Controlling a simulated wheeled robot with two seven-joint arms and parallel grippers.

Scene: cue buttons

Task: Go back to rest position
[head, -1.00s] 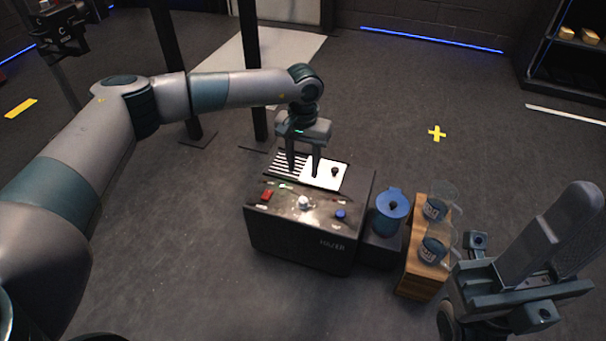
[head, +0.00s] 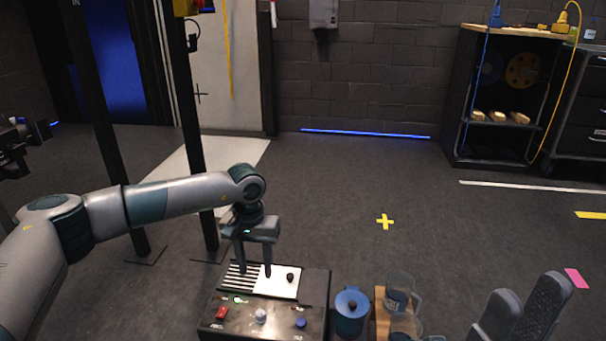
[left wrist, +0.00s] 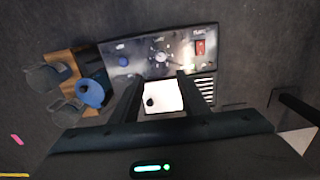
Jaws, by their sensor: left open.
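My left gripper (head: 254,270) is open and empty, pointing down above the top of the black machine (head: 277,323). In the left wrist view its two fingers (left wrist: 155,84) stand apart, with a white plate (left wrist: 165,97) and dark knob (left wrist: 151,102) of the machine between and beyond them. The machine's panel has a red switch (head: 221,313), a white knob (head: 261,316), a blue knob (head: 301,323) and a small green light (head: 238,300).
Right of the machine stand a blue-lidded container (head: 352,307) and a wooden stand with clear jugs (head: 398,290). Dark posts (head: 190,130) rise behind my left arm. A shelf unit (head: 505,100) stands far back right. The floor around the yellow cross (head: 385,221) is clear.

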